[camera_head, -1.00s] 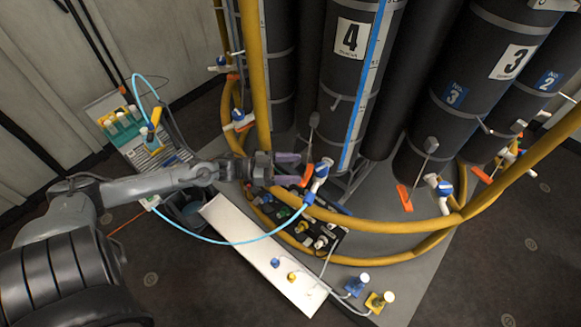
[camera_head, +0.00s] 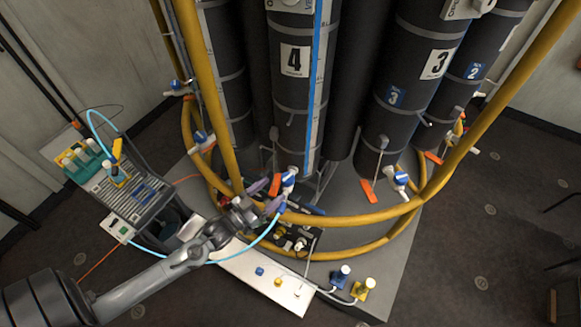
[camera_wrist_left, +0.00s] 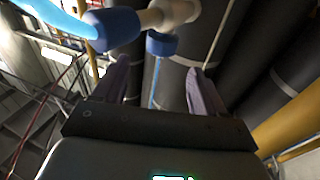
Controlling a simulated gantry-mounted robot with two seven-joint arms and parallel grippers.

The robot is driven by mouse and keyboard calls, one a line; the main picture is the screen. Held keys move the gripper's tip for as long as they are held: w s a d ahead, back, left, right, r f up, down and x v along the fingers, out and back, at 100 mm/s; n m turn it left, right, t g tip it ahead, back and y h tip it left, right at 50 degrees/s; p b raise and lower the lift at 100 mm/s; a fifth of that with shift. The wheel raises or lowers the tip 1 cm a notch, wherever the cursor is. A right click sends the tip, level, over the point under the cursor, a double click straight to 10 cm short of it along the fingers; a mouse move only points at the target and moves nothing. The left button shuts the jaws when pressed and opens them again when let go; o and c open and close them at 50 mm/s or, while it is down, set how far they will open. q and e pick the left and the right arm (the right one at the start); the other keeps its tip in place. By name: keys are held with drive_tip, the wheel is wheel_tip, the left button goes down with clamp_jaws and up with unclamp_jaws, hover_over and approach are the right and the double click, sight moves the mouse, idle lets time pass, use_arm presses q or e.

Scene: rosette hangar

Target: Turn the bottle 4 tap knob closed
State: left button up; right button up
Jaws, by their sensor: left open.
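Bottle 4 (camera_head: 290,98) is a tall black cylinder with a white "4" label in the head view. Its tap (camera_head: 289,179), white with a blue knob, is low at its front. A light blue hose (camera_head: 258,238) runs to a blue fitting below it. My left gripper (camera_head: 266,186) is open just left of the tap, with purple fingers apart. In the left wrist view, its fingers (camera_wrist_left: 157,84) point toward the blue knob (camera_wrist_left: 161,44), which shows between and beyond them. A blue fitting (camera_wrist_left: 112,28) is at upper left. Contact cannot be told. My right gripper is not in view.
A yellow ring rail (camera_head: 345,219) curves around the bottles, close to my gripper. Bottle 3 (camera_head: 404,125), with its own tap (camera_head: 400,180), stands to the right. A white board (camera_head: 262,272) lies in front. A control box (camera_head: 128,195) stands at left.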

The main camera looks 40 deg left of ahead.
sight(291, 173)
use_arm(q)
drive_tip(key=w+n+y+p, duration=0.1)
drive_tip(key=w, duration=0.2)
drive_tip(key=w+n+y+p, duration=0.1)
drive_tip(key=w, duration=0.2)
drive_tip(key=w+n+y, duration=0.1)
drive_tip(key=w+y, duration=0.1)
drive_tip(key=w, duration=0.1)
drive_tip(key=shift+w+d+g+p, duration=0.3)
drive_tip(key=shift+w+g+p, duration=0.05)
drive_tip(key=shift+g+p, duration=0.05)
drive_tip(key=c, duration=1)
drive_tip(key=shift+o, duration=0.2)
